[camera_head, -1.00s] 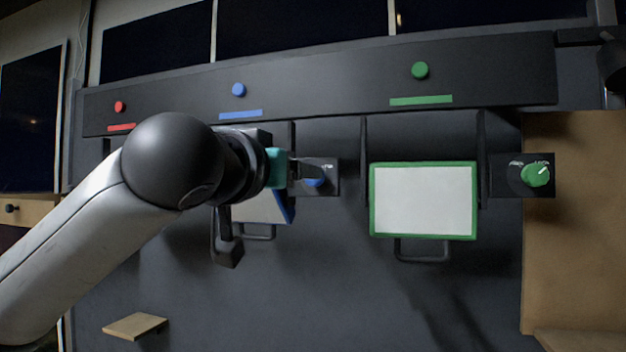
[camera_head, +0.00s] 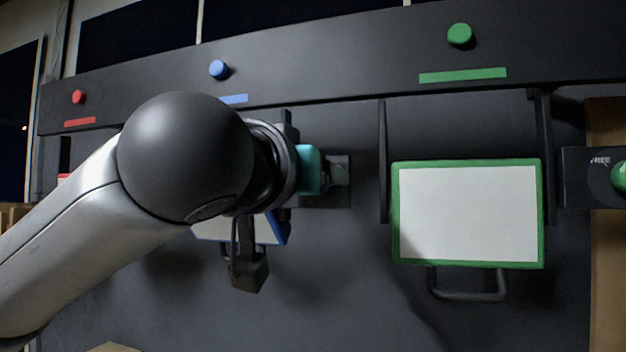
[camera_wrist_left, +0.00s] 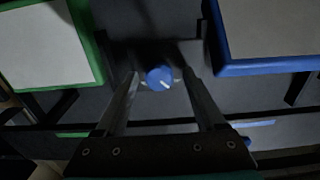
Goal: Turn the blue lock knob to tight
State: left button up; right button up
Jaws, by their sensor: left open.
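The blue lock knob (camera_wrist_left: 160,78) shows in the left wrist view as a round blue cap with a white pointer mark slanting to the lower right. My left gripper (camera_wrist_left: 162,76) is open, with one finger on each side of the knob. I cannot tell whether either finger touches it. In the head view my left gripper (camera_head: 342,174) is at the knob's dark plate (camera_head: 335,200), and the knob is hidden behind it. The knob's tight and free labels are not readable in either current view. My right gripper is not in view.
The blue-edged panel (camera_head: 274,230) hangs left of the knob, partly behind my arm. The green-edged panel (camera_head: 468,215) with its handle is on the right, and the green knob (camera_head: 619,178) is at the right edge. Red (camera_head: 78,97), blue (camera_head: 218,69) and green (camera_head: 459,35) buttons line the bar above.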

pick_arm(q)
jog(key=shift+s, duration=0.15)
jog(key=shift+c, duration=0.4)
grip_shut()
